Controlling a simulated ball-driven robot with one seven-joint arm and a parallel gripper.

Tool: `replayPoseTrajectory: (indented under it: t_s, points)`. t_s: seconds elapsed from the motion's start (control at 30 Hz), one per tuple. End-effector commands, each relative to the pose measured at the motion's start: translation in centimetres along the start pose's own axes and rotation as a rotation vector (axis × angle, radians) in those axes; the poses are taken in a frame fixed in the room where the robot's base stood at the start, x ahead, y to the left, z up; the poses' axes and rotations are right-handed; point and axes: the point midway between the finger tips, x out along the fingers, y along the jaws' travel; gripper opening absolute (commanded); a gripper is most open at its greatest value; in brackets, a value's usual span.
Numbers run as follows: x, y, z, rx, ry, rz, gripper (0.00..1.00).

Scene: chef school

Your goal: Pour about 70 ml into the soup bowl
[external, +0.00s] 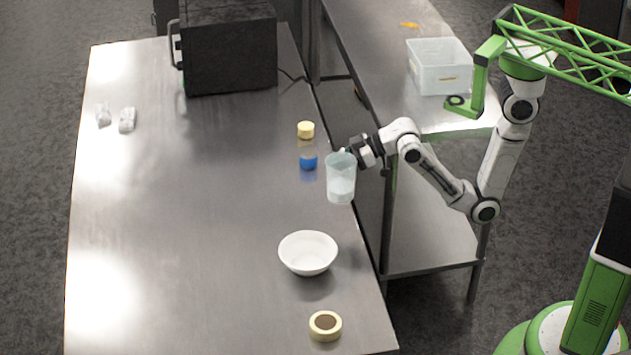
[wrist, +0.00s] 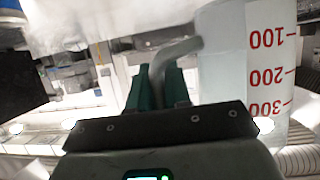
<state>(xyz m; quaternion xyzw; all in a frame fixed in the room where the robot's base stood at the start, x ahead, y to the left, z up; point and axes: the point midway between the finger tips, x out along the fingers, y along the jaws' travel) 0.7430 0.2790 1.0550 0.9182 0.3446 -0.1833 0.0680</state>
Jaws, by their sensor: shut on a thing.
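A clear measuring jug (external: 341,180) hangs upright or nearly so above the steel table. My gripper (external: 357,158) is shut on the jug's handle at its right side. In the wrist view the gripper (wrist: 165,85) closes around the curved grey handle, and the jug (wrist: 222,60) shows red marks 100, 200 and 300. Pale contents show in the jug in the external view, but I cannot read their level. The white soup bowl (external: 308,262) stands on the table, nearer the front than the jug and apart from it. The bowl looks empty.
A bottle with a yellow cap and blue base (external: 307,150) stands just left of the jug. A tape roll (external: 325,325) lies in front of the bowl. A black oven (external: 230,50) stands at the back.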

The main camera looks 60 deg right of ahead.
Motion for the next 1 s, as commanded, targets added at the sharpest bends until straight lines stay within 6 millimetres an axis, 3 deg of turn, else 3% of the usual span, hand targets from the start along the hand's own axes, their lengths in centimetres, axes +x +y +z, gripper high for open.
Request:
replayPoseTrajectory:
  t_s: [0.3, 0.6, 0.8, 1.0]
  points:
    - [3.8, -10.3, 1.2, -0.104, 0.001, -0.253, 0.0]
    - [5.2, -19.6, 2.9, -0.193, 0.001, -0.468, 0.0]
    - [5.3, -23.1, 3.7, -0.226, 0.001, -0.55, 0.0]
    - [5.3, -24.2, 3.9, -0.236, 0.001, -0.575, 0.0]
